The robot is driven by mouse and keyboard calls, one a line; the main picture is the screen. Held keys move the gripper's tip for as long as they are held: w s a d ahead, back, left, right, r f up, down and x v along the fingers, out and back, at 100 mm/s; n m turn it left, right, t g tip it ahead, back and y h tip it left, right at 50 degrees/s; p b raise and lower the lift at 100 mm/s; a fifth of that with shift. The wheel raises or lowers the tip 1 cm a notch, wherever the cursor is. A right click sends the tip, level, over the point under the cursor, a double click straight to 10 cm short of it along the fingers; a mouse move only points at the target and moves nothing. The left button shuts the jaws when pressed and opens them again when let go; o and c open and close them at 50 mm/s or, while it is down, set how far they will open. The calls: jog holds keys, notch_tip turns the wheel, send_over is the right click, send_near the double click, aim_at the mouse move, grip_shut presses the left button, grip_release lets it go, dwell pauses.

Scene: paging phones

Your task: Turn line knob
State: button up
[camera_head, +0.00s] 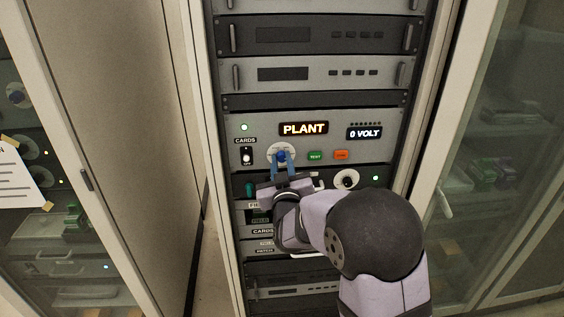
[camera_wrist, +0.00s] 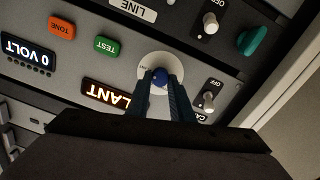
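A blue knob (camera_head: 281,156) sits on a round white dial plate below the lit PLANT display; it also shows in the wrist view (camera_wrist: 160,77). My gripper (camera_head: 282,160) has its two blue fingers on either side of this knob, with the tips close against it. I cannot tell whether they press on it or stand slightly apart. A LINE label (camera_wrist: 132,9) shows at the top of the wrist view, on the panel under the knob's panel. A second white dial with a dark centre (camera_head: 346,179) is on that lower panel, right of my gripper in the head view.
The PLANT display (camera_head: 303,129), 0 VOLT display (camera_head: 364,133), green TEST button (camera_head: 315,156) and orange TONE button (camera_head: 341,155) are near the blue knob. A CARDS toggle (camera_head: 246,155) stands left. My arm hides much of the lower rack. Glass-doored cabinets flank it.

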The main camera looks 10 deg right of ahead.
grip_shut()
jog(key=shift+n+b, duration=0.3)
jog(key=shift+n, duration=0.1)
jog(key=n+b, duration=0.2)
jog(key=n, duration=0.2)
jog(key=shift+f+n, duration=0.15)
jog(key=shift+n, duration=0.15)
jog(key=n+b, duration=0.1)
jog(key=n, duration=0.5)
jog(key=shift+n+b, duration=0.3)
jog(key=shift+b, duration=0.1)
jog(key=shift+a, duration=0.1)
jog(key=o, duration=0.8)
grip_release()
